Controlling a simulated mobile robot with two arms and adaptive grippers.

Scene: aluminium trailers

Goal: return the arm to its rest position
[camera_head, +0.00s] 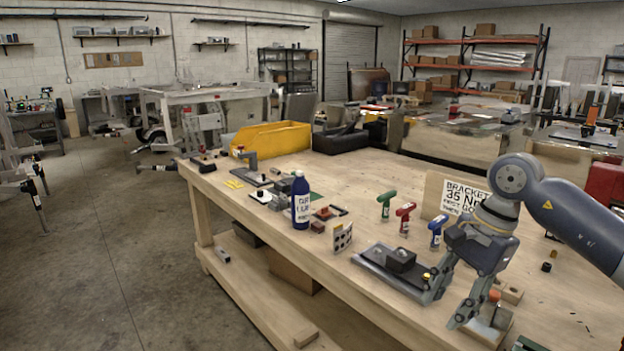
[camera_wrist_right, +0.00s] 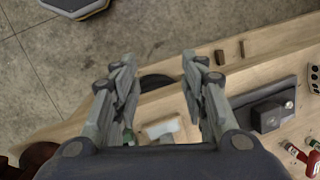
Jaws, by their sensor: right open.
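My right arm (camera_head: 580,215) reaches in from the right edge over the workbench in the head view. My right gripper (camera_head: 444,311) points down above the front edge of the bench, beside a dark metal plate with a black block (camera_head: 400,260). Its fingers are apart with nothing between them. In the wrist view the two fingers (camera_wrist_right: 160,75) are spread, with bench edge and floor beyond them. My left gripper does not show.
Concrete floor (camera_head: 110,240) is open at left.

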